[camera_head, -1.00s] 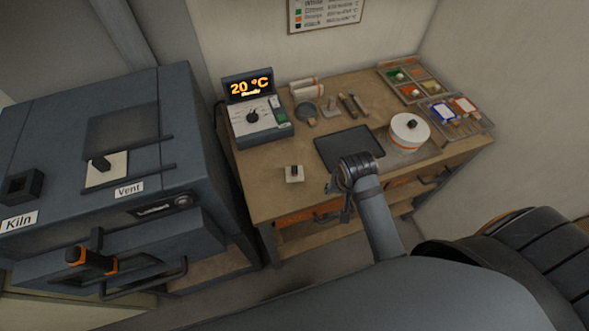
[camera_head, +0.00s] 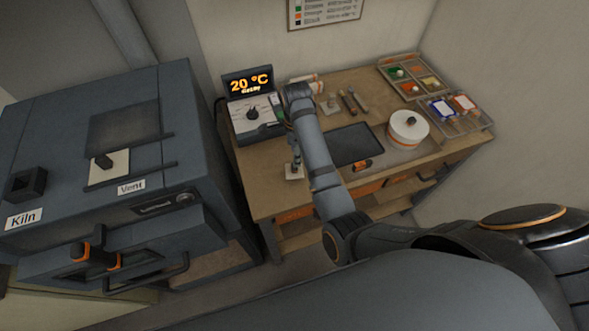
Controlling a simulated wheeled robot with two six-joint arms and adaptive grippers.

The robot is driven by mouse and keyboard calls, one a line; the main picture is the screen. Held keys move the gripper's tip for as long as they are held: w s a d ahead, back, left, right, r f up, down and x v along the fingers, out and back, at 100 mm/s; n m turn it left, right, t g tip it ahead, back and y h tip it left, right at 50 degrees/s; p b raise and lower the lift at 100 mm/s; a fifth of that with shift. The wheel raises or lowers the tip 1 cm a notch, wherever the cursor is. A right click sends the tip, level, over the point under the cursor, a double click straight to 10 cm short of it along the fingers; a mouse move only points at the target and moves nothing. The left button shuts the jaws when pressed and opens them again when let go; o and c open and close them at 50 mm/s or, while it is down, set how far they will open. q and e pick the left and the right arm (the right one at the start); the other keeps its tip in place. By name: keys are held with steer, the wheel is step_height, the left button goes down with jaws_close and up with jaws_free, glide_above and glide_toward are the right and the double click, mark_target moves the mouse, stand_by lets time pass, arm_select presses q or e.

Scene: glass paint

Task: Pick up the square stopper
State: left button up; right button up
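My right arm reaches in from the lower right over the table. My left gripper is not in view.
The grey kiln (camera_head: 90,175) stands left of the table. A dark mat (camera_head: 352,145), a white round container (camera_head: 407,130) and paint trays (camera_head: 412,78) lie to the right.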

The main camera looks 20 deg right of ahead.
mark_target(294, 170)
step_height(294, 170, down, 2)
steer(key=shift+w+f, duration=0.1)
steer(key=shift+f, duration=0.1)
steer(key=shift+f+p, duration=0.15)
steer(key=shift+p, duration=0.2)
steer(key=f, duration=0.1)
steer(key=f+p, duration=0.2)
steer(key=f, duration=0.1)
steer(key=shift+s+a, duration=0.2)
steer(key=shift+a, duration=0.05)
steer(key=shift+w+f, duration=0.1)
steer(key=shift+f, duration=0.35)
jaws_close()
